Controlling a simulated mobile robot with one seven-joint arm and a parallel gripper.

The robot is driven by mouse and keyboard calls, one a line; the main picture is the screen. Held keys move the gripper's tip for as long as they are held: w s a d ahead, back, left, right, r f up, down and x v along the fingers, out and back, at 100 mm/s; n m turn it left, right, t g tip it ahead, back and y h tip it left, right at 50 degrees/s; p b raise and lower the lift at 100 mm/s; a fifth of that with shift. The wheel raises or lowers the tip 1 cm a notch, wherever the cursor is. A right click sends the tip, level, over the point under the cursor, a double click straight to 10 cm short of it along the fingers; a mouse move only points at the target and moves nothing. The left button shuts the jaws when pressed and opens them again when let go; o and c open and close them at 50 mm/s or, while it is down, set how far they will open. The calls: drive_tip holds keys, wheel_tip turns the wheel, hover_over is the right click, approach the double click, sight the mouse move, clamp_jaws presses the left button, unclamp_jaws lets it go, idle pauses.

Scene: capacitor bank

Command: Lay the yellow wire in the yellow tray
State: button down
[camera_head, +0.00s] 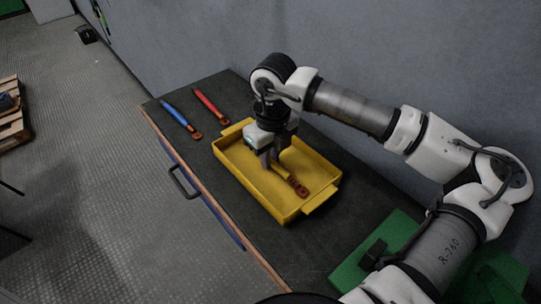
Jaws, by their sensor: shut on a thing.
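The yellow tray (243,180) lies on the dark bench top, in the middle of the view. My gripper (269,161) points down inside the tray's outline and is shut on the yellow wire (281,174). The wire's copper-coloured end lug (298,187) sticks out toward the front right of the tray. My gripper hides the wire's other end. I cannot tell whether the wire touches the tray floor.
A blue wire (177,116) and a red wire (208,102) lie on the bench (150,110) behind and left of the tray. A grey wall (400,60) runs along the bench's right side. A green object (350,275) is at the near end.

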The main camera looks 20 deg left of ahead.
sight(272, 160)
drive_tip(key=shift+s+f, duration=0.2)
drive_tip(key=shift+f, duration=0.4)
drive_tip(key=c, duration=1.5)
unclamp_jaws()
drive_tip(key=shift+o, duration=0.7)
drive_tip(key=shift+r+p, duration=0.55)
drive_tip(key=shift+p, duration=0.1)
drive_tip(key=shift+r, duration=0.25)
wheel_tip(272, 160, up, 12)
drive_tip(key=b, duration=0.2)
drive_tip(key=shift+d, duration=0.2)
drive_tip(key=shift+f, duration=0.1)
